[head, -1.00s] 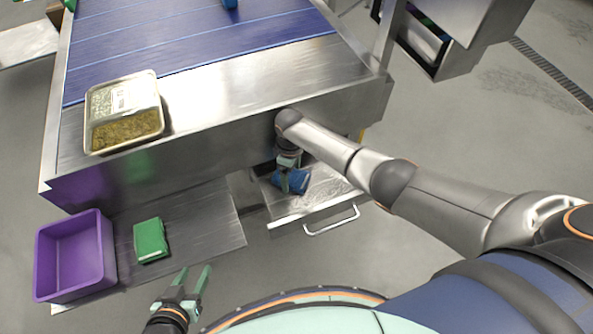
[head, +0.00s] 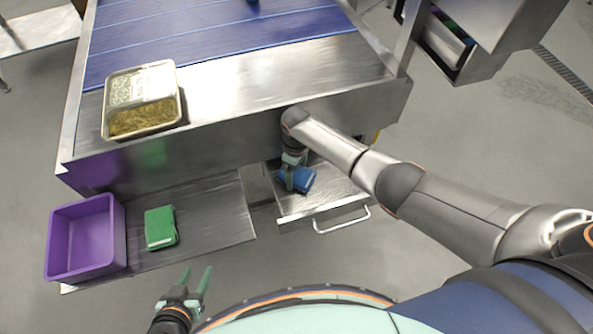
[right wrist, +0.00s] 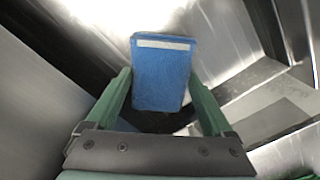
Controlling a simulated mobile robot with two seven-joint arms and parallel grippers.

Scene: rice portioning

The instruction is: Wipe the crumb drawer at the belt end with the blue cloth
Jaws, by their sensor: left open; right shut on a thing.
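The crumb drawer (head: 334,191) is pulled out below the end of the belt (head: 215,38), its bare metal floor and front handle showing. My right gripper (head: 295,186) is shut on the blue cloth (head: 303,179), over the drawer's left part. In the right wrist view the blue cloth (right wrist: 161,80), folded with a white stripe, is between the green fingers of my right gripper (right wrist: 162,98). I cannot tell whether the cloth touches the drawer floor. My left gripper (head: 193,284) is open and empty above the floor at the lower left.
A purple bin (head: 116,232) and a green cloth or pad (head: 160,227) sit on a low metal shelf (head: 215,215) left of the drawer. A tray of food (head: 176,93) stands on the belt's metal end. A metal cabinet (head: 480,62) is at upper right. Floor right of the drawer is clear.

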